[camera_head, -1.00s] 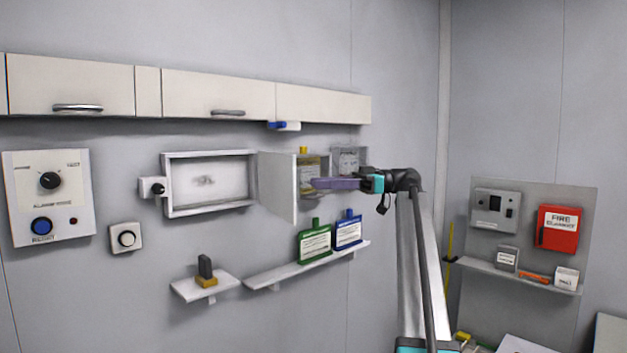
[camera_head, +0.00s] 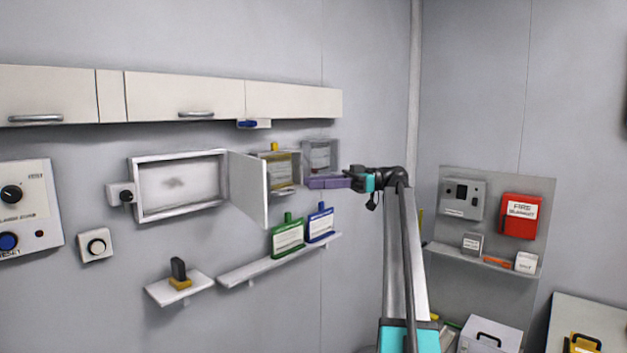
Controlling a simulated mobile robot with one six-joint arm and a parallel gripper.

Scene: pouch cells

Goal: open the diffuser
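No label I can read marks the diffuser, so I cannot tell which fixture it is. A frame-like wall box (camera_head: 136,190) with a pale back hangs at the left of centre. A pale door panel (camera_head: 248,188) stands swung out at its right side. My gripper (camera_head: 352,181) is to the right of this door, apart from it, in front of the wall. A purple bar (camera_head: 326,183) is at the gripper's tip, pointing left. The view is too small to show whether the fingers are shut on it.
Wall cabinets (camera_head: 190,97) run above. A clear box (camera_head: 320,155) is behind the purple bar. A shelf (camera_head: 262,268) below carries green (camera_head: 288,240) and blue (camera_head: 320,225) pouches. A knob panel (camera_head: 27,212) is at far left. A red fire-blanket box (camera_head: 520,216) hangs at right.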

